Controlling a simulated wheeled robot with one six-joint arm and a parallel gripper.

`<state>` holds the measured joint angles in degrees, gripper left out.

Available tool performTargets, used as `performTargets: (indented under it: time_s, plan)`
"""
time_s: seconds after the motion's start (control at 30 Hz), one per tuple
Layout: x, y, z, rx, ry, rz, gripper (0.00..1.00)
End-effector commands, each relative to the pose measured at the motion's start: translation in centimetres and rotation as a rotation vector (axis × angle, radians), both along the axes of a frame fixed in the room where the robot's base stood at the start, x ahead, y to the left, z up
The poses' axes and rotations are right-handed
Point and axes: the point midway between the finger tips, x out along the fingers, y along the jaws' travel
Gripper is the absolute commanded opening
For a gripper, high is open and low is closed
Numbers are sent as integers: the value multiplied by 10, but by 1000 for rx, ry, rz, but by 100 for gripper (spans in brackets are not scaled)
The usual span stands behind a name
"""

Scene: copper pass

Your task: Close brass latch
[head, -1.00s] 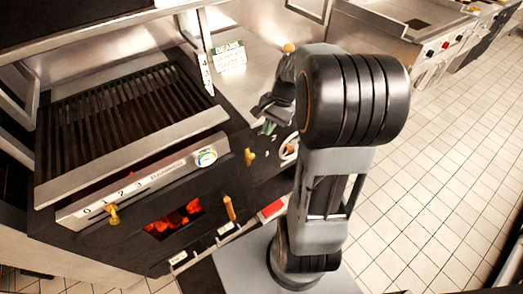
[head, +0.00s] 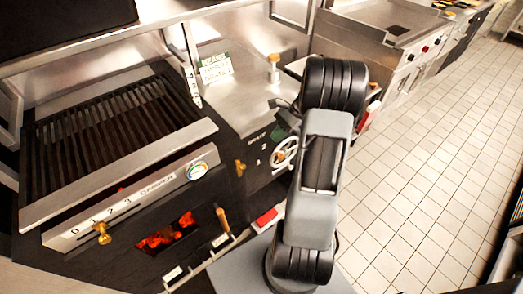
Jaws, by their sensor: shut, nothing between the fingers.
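A small brass latch (head: 240,168) sits on the dark front panel, just right of the grill's round dial. It looks upright, but it is too small to tell whether it is closed. A brass handle (head: 102,232) also sits low on the left of the grill front.
A pale handwheel (head: 284,152) is on the panel right of the latch. The grill (head: 120,130) has glowing coals (head: 168,232) below and a wooden handle (head: 223,220). Tiled floor (head: 430,190) is clear at right.

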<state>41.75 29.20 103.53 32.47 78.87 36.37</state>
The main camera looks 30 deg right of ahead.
Motion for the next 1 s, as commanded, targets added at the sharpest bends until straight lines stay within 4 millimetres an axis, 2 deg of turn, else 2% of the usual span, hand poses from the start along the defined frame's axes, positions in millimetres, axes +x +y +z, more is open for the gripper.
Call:
performTargets:
  time_s: [0.57, 0.8, 1.0]
  plan:
    - [3, 67, -72, 2, 3, 4, 0]
    - [6, 94, -74, 1, 1, 4, 0]
    - [6, 103, -76, -1, 0, 3, 0]
